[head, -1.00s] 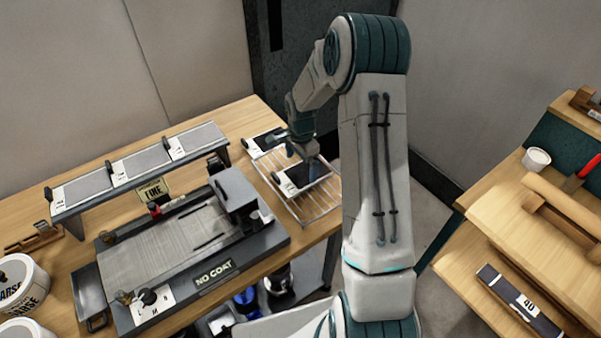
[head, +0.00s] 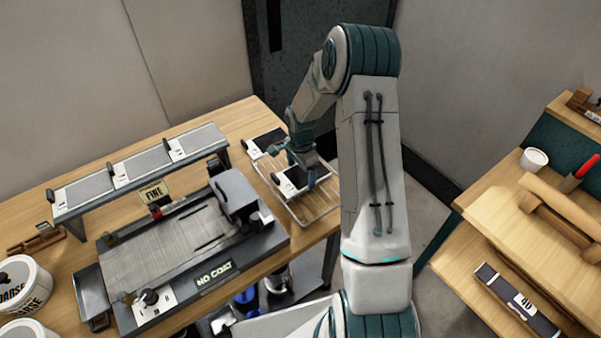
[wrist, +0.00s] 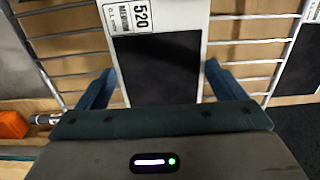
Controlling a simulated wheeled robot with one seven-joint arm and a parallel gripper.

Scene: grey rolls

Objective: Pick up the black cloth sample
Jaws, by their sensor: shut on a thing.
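The black cloth sample (wrist: 157,68) is a black square on a white card with a printed label reading 520. It lies at the wire rack (head: 318,208) in the head view, and I cannot tell whether it is lifted clear of the wires. In the wrist view my gripper (wrist: 159,70) has one blue finger at each side edge of the card and is shut on it. In the head view my gripper (head: 303,172) is low over the rack and covers part of the sample (head: 292,179).
A second dark sample (head: 268,141) lies behind on the rack. A coating machine (head: 170,250) with a NO COAT label stands left of the rack. A raised shelf (head: 140,170) holds several grey panels. Another wooden bench (head: 500,220) is at the right.

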